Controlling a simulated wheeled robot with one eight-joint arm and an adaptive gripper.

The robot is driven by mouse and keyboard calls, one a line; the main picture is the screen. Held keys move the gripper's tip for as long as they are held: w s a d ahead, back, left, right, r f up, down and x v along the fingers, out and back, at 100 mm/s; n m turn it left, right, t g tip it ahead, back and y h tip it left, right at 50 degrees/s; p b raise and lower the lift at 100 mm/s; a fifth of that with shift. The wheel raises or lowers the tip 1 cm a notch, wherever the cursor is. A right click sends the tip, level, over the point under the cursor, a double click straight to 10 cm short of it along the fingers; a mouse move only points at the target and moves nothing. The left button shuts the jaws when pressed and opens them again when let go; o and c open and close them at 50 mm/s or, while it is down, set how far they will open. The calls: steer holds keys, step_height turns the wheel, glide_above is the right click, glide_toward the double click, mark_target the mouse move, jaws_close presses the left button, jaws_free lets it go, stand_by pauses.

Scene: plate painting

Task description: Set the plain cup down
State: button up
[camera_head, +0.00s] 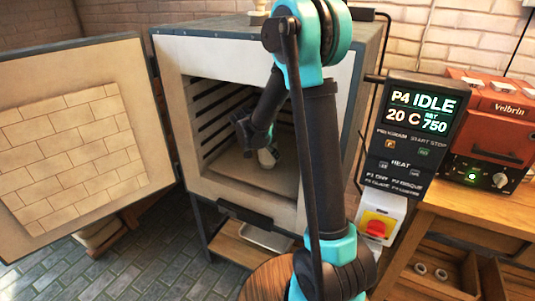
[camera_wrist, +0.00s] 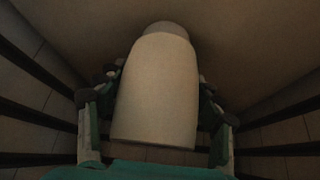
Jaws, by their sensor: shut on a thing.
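The plain cup (camera_wrist: 155,95) is pale and without pattern, and fills the middle of the wrist view. My gripper (camera_wrist: 160,84) is shut on it, with a finger on either side. In the head view my gripper (camera_head: 260,142) is inside the open kiln (camera_head: 172,110), and a small pale part of the cup (camera_head: 266,158) shows beneath it, low over the kiln floor (camera_head: 245,180). I cannot tell whether the cup touches the floor. My arm hides the right part of the chamber.
The kiln door (camera_head: 80,135) stands wide open at left. Dark ribs (camera_head: 212,125) line the chamber's side walls. A control panel (camera_head: 412,135) reading IDLE, 20 C hangs at right, beside a red device (camera_head: 490,120) on a wooden bench (camera_head: 470,205). Visible kiln floor is bare.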

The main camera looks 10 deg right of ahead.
steer(key=o, duration=1.4)
steer(key=v, duration=1.2)
steer(key=shift+w+r, duration=0.1)
